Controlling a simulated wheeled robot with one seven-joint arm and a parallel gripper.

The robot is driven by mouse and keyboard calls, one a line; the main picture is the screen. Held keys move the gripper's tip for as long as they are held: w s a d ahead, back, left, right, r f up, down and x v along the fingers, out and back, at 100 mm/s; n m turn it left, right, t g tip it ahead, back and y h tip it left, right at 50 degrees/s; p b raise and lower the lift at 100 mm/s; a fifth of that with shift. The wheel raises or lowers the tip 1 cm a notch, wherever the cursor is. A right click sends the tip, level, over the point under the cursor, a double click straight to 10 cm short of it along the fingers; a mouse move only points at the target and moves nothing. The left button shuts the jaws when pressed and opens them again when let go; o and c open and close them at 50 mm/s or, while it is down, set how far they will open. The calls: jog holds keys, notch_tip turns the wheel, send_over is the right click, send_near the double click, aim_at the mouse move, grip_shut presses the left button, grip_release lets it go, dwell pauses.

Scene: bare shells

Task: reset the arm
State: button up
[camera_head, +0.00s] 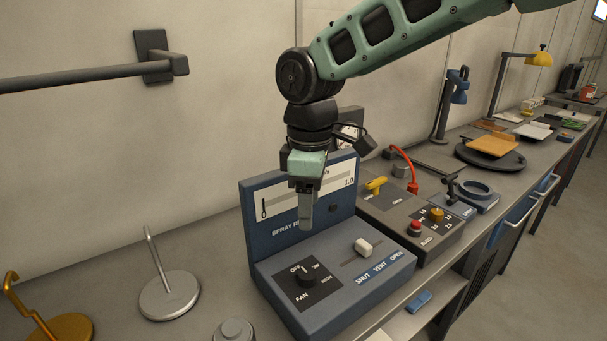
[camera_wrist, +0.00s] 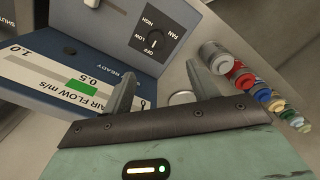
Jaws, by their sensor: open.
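My green and black arm reaches in from the top right of the head view. My gripper (camera_head: 305,212) hangs pointing down over the blue spray panel (camera_head: 270,272), in front of its upright display board. In the wrist view my gripper (camera_wrist: 122,95) shows two grey fingers standing apart with nothing between them. The fan knob (camera_head: 306,277) is below the fingers, and it also shows in the wrist view (camera_wrist: 155,40). The vent slider (camera_head: 363,246) has a pale handle. The display (camera_wrist: 60,85) reads air flow, with a green band near 0.5. I cannot tell the exact gap between fingers and panel.
A silver stand (camera_head: 168,294) and a gold stand (camera_head: 62,328) are to the left. A grey control box (camera_head: 412,222) with a red button and yellow knob stands to the right. Several jars (camera_wrist: 243,80) line up in the wrist view. A dark wall bar (camera_head: 90,80) juts out at left.

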jog(key=s+d+f+m, duration=0.2)
jog(key=s+d+m, duration=0.2)
jog(key=s, duration=0.7)
jog(key=s+d+f+m, duration=0.2)
jog(key=s+d, duration=0.5)
jog(key=s, duration=0.5)
jog(key=shift+s+d+f+m+y, duration=0.2)
jog(key=shift+d+f+m+y, duration=0.15)
jog(key=shift+m, duration=0.55)
